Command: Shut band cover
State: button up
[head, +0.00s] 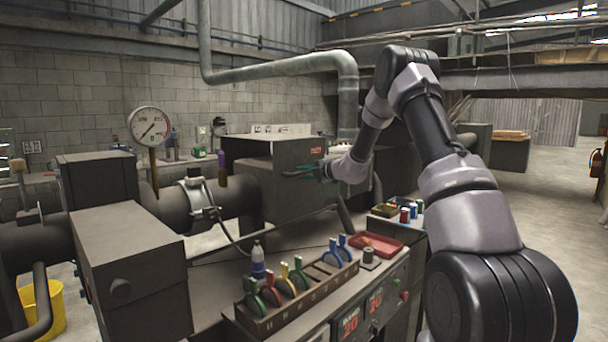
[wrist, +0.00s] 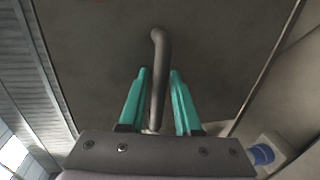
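A dark box-shaped cover (head: 255,170) with a small red label sits on the machine, around the line of the pipe. I take it to be the band cover; whether it stands fully open or partly shut I cannot tell. In the wrist view its flat dark panel (wrist: 230,50) fills most of the picture, with a bent grey bar handle (wrist: 158,60) on it. My gripper (wrist: 159,73) has its two teal fingers apart, one on each side of the handle. No clear grip on the handle shows. In the head view my gripper (head: 300,173) is at the cover's right side.
A rack (head: 300,305) of several coloured looped handles and a bottle (head: 258,262) stand in front of the cover. A red tray (head: 376,246) lies to their right. A round gauge (head: 149,126) and a clamped pipe (head: 172,207) are at left.

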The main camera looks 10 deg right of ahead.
grip_shut()
dwell(1.4)
